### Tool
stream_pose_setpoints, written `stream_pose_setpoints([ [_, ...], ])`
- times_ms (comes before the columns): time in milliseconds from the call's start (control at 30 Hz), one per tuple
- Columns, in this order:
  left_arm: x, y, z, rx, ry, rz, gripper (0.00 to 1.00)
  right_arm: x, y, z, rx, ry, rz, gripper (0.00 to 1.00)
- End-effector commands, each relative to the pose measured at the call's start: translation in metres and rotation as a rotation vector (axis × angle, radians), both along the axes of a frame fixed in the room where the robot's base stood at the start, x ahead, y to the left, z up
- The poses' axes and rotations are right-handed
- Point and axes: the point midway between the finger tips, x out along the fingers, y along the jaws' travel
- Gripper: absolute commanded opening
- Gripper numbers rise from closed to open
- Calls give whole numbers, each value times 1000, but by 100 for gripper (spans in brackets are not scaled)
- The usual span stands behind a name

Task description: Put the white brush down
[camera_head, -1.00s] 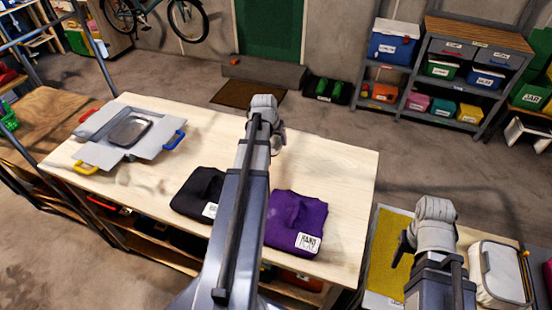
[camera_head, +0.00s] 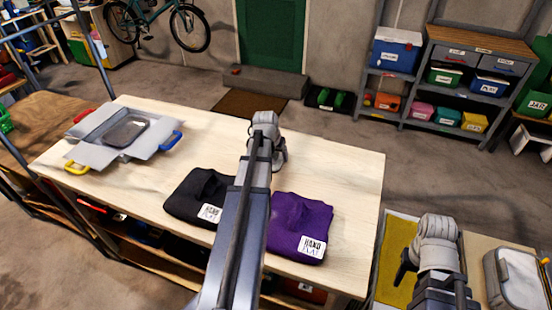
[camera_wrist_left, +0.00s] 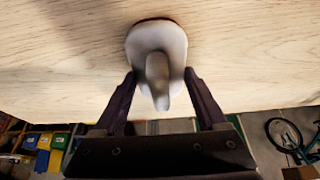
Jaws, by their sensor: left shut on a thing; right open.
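The white brush (camera_wrist_left: 155,42) is in my left gripper (camera_wrist_left: 160,76), its rounded grey-white handle between the two dark fingers. A thin reddish-brown edge shows at its far side, close over the pale wooden tabletop (camera_wrist_left: 60,70). I cannot tell whether the brush touches the wood. In the head view my left arm reaches over the right half of the table (camera_head: 345,185); its fingers and the brush are hidden there behind the wrist. My right gripper (camera_head: 404,266) is open, low at the right, over the yellow mat beside the table.
A black cloth bag (camera_head: 190,200) and a purple one (camera_head: 290,220) lie at the table's front edge, either side of my left arm. A light case (camera_head: 515,280) is at the lower right. The table's middle left is bare.

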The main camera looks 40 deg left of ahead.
Motion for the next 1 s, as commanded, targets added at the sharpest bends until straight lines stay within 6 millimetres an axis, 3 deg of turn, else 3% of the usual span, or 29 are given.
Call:
stream_pose_setpoints([
  [233,0,0,-3,0,0,0,30,0,0,-3,0,0,0,50],
  [267,0,0,-3,0,0,0,75,0,0,-3,0,0,0,50],
  [467,0,0,-2,0,0,0,98,0,0,-2,0,0,0,50],
  [767,0,0,-1,0,0,0,100,0,0,-1,0,0,0,50],
  [1000,-3,-1,11,0,0,0,100,0,0,11,0,0,0,50],
])
